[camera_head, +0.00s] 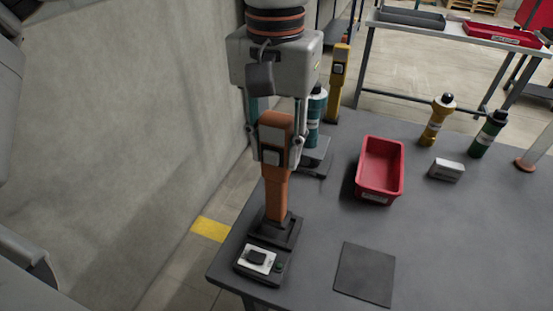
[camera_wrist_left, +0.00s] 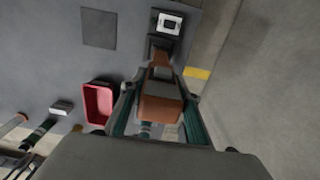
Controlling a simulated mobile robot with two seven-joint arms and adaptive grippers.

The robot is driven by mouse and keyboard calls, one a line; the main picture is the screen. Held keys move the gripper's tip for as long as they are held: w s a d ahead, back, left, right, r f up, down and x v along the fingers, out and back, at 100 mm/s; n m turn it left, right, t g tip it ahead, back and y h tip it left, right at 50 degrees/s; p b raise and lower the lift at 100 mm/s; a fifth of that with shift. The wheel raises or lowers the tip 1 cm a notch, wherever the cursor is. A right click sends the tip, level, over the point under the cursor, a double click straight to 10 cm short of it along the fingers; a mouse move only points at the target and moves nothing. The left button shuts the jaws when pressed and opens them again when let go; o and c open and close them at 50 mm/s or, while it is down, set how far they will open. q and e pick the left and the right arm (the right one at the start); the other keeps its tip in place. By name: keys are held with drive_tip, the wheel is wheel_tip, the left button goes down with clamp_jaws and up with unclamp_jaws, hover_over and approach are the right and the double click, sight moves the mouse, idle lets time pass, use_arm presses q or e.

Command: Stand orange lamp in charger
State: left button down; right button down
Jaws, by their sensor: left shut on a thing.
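The orange lamp (camera_head: 277,190) stands upright at the near left end of the table. Its lower end meets the dark charger (camera_head: 287,238); I cannot tell how deep it sits in the socket. My left gripper (camera_head: 279,150) is shut on the lamp's upper body from above, one finger on each side. In the left wrist view the lamp (camera_wrist_left: 161,98) lies between the two fingers of the gripper (camera_wrist_left: 158,118), with the charger (camera_wrist_left: 161,42) beyond its far end. My right gripper is in neither view.
A red bin (camera_head: 380,168) stands mid-table. A teal lamp (camera_head: 316,108) and a yellow lamp (camera_head: 338,80) stand behind my gripper. Yellow (camera_head: 437,118) and green (camera_head: 487,135) bottle-like items and a small box (camera_head: 446,169) are at right. A dark mat (camera_head: 364,273) lies in front.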

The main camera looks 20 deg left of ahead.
sight(276, 178)
use_arm(q)
wheel_tip(276, 178, down, 3)
drive_tip(key=shift+r, duration=0.1)
drive_tip(key=shift+w+f, duration=0.1)
drive_tip(key=shift+f, duration=0.1)
drive_tip(key=shift+r, duration=0.1)
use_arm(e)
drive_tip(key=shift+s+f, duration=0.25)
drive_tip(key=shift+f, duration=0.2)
use_arm(q)
drive_tip(key=shift+f, duration=0.2)
drive_tip(key=c, duration=1.5)
unclamp_jaws()
